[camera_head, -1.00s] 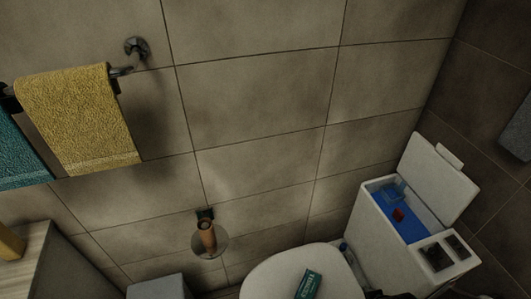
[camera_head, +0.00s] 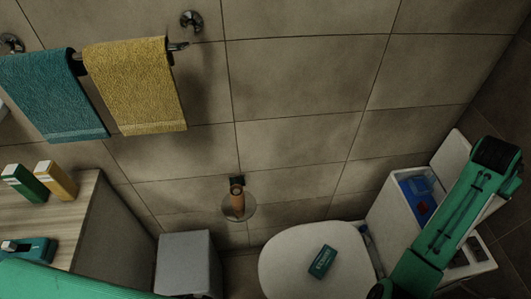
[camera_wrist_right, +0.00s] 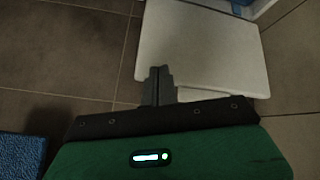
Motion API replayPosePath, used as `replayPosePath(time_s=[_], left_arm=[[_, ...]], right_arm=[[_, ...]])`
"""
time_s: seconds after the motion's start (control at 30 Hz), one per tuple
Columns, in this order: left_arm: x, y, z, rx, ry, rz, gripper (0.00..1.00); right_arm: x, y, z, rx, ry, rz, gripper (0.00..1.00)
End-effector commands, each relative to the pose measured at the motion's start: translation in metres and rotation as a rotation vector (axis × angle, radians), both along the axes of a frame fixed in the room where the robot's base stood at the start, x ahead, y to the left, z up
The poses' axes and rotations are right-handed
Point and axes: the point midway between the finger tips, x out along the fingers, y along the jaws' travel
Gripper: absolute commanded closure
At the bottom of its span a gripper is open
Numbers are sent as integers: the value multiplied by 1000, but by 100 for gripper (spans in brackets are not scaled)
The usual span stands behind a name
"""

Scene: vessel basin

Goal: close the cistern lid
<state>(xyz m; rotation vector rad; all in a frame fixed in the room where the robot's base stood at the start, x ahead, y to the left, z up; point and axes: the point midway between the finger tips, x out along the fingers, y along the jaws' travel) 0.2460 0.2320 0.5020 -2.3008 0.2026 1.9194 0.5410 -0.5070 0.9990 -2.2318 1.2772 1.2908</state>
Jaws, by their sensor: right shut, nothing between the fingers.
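The white cistern (camera_head: 387,208) stands at the right in the head view, open on top with blue inside and a small red thing in it. Its white lid (camera_head: 451,153) is raised on the far right side, partly hidden by my green right arm. In the right wrist view the lid (camera_wrist_right: 205,45) is a pale panel ahead of my right gripper (camera_wrist_right: 158,72). The gripper is shut and empty, its tips overlapping the panel's left edge; I cannot tell if they touch. In the head view that gripper is not clearly seen. My left gripper is out of view.
The white toilet seat lid (camera_head: 290,262) carries a green box (camera_head: 322,261). A paper holder (camera_head: 238,200) and towels (camera_head: 135,85) are on the tiled wall. A grey bin (camera_head: 186,262) and a wooden counter (camera_head: 60,215) are at the left.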

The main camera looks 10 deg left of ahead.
Motion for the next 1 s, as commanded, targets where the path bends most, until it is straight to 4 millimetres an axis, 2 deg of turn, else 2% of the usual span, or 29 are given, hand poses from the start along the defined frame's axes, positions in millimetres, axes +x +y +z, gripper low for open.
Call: replayPosePath(time_s=[0.03, 0.2, 0.5, 0.6, 0.73, 0.87, 1.0], left_arm=[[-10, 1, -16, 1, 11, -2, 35], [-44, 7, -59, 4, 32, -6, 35], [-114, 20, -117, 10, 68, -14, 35], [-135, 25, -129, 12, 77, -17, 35], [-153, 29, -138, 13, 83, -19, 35], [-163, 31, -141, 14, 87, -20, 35], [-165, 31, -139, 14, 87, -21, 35]], right_arm=[[9, -6, 11, 19, -15, -40, 100], [30, -22, 37, 86, -38, -164, 100], [66, -28, 83, 228, -56, -314, 100], [76, -26, 97, 269, -57, -341, 100], [85, -22, 110, 304, -55, -360, 100], [89, -20, 115, 322, -52, -368, 100], [91, -23, 108, 326, -49, -371, 100]])
